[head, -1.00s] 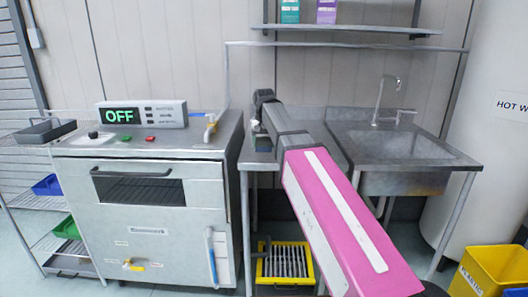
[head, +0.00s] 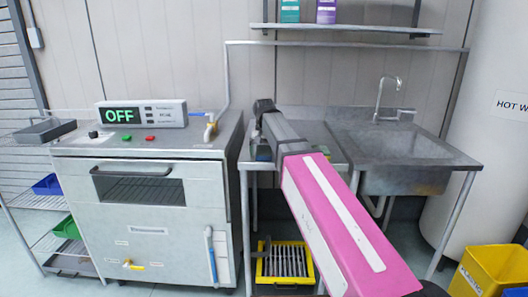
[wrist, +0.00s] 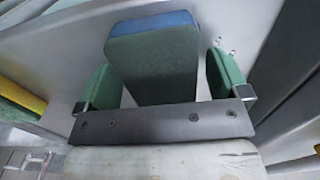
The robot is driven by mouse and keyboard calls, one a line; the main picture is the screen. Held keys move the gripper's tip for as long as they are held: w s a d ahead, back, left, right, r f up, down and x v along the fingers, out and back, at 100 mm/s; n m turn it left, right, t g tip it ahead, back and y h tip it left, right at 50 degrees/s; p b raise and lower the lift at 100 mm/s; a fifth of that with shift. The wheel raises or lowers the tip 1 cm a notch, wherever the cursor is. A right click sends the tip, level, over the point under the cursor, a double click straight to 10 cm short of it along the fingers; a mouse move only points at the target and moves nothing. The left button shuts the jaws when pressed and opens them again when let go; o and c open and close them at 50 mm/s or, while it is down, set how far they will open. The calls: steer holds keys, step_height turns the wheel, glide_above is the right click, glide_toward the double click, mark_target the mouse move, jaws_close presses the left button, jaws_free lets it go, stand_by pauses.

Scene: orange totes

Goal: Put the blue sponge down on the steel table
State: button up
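The blue sponge (wrist: 150,62), a block with a blue end and a dull green broad face, stands between my gripper's two green finger pads in the wrist view. My gripper (wrist: 166,80) is open, with a clear gap at the right pad and a narrow one at the left. The steel table (wrist: 270,20) shows as the grey surface around the sponge. In the head view, my gripper (head: 262,152) is low at the left part of the steel table (head: 327,152), largely hidden by my arm. Contact between sponge and table is hard to make out.
A sink (head: 400,150) with a tap is at the right of the table. An oven unit (head: 150,205) with an OFF display stands close on the left. A shelf (head: 345,29) hangs above. A yellow crate (head: 285,280) sits below the table.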

mark_target(264, 150)
steer(key=shift+r, duration=0.15)
step_height(264, 150, up, 12)
stand_by(0.6)
stand_by(1.2)
